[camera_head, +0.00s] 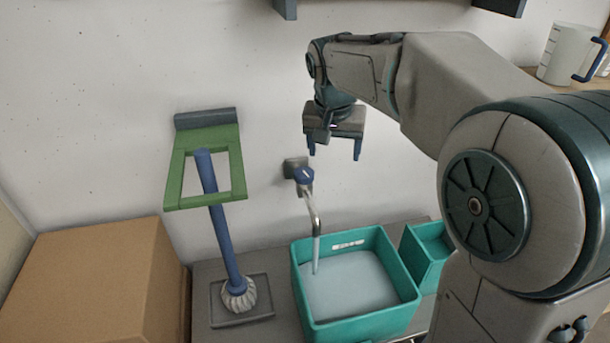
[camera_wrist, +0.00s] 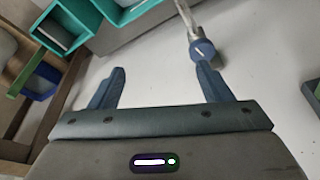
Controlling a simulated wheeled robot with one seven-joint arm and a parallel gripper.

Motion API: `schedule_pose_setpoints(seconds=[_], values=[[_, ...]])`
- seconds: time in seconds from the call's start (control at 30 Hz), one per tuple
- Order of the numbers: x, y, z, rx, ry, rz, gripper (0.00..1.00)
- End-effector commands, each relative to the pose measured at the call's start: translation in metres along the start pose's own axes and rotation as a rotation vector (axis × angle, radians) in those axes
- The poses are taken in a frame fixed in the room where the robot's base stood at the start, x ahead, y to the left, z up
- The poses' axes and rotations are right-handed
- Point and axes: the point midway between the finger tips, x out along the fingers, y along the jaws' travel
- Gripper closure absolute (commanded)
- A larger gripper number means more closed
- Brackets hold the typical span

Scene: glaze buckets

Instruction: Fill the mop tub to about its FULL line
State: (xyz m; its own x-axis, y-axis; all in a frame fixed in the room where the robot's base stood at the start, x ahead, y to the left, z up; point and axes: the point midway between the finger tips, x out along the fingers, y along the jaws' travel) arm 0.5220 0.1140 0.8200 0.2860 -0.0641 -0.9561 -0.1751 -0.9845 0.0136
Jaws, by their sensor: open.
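The teal mop tub (camera_head: 357,316) stands under the tap with pale water (camera_head: 350,285) in it. A white label (camera_head: 347,244) is on its inner back wall; its writing is too small to read. The wall tap has a blue knob (camera_head: 304,176) and a bent metal spout (camera_head: 314,212). A pale stream runs from the spout into the tub. My gripper (camera_head: 334,150) is open and empty, above and a little right of the knob, apart from it. In the wrist view the knob (camera_wrist: 203,50) lies beyond the right fingertip.
A second, smaller teal container (camera_head: 427,258) stands right of the tub. A blue-handled mop (camera_head: 222,235) leans in a green wall holder (camera_head: 176,180) at left. A cardboard-coloured box (camera_head: 95,275) is at far left. A measuring jug (camera_head: 567,54) stands on a shelf at upper right.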

Motion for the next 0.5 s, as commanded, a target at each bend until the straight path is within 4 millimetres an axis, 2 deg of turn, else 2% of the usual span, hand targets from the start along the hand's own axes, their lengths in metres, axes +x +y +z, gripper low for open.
schedule_pose_setpoints(seconds=[0.03, 0.1, 0.2, 0.33, 0.5], values=[[0.017, -0.023, -0.008, 0.006, 0.02, 0.003, 0.28], [0.021, -0.045, -0.018, 0.027, 0.044, 0.006, 0.28], [0.025, -0.07, -0.028, 0.049, 0.071, 0.011, 0.28], [0.026, -0.086, -0.034, 0.065, 0.091, 0.01, 0.28], [0.04, -0.089, -0.036, 0.07, 0.093, 0.012, 0.28]])
